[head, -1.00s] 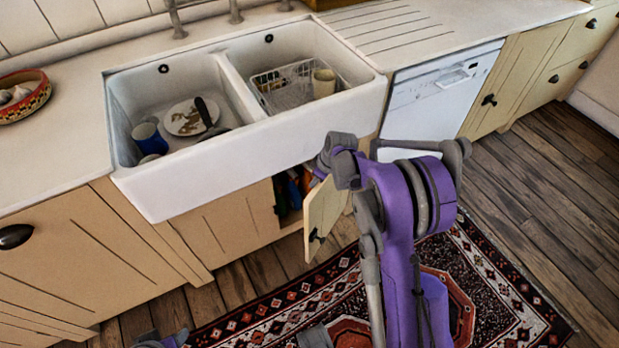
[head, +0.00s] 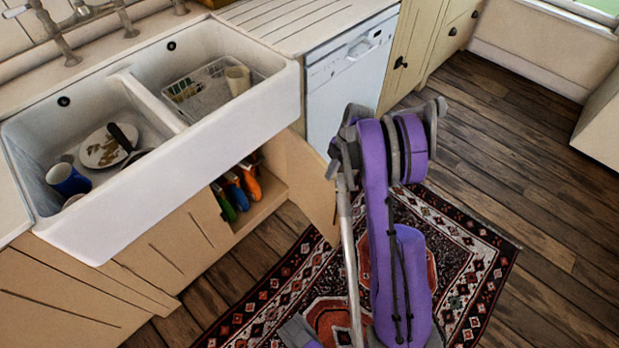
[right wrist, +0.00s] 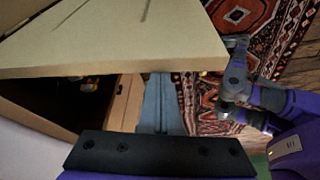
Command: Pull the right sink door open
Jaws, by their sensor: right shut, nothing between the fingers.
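The right sink door (head: 310,185), a cream panel under the sink, stands well open and swings out to the right of the cupboard opening. It fills the upper left of the right wrist view (right wrist: 120,40). My right gripper (right wrist: 161,95) is shut and empty. Its fingers show just below the door's edge in the right wrist view; I cannot tell if they touch it. In the head view my right arm hides the fingertips. The left sink door (head: 170,245) is shut. My left gripper does not show clearly.
The white double sink (head: 190,150) overhangs the cupboard. Bottles (head: 240,185) stand inside the opening. A white dishwasher (head: 350,75) is right of the sink, beyond the open door. A patterned rug (head: 460,250) covers the floor, with bare boards to the right.

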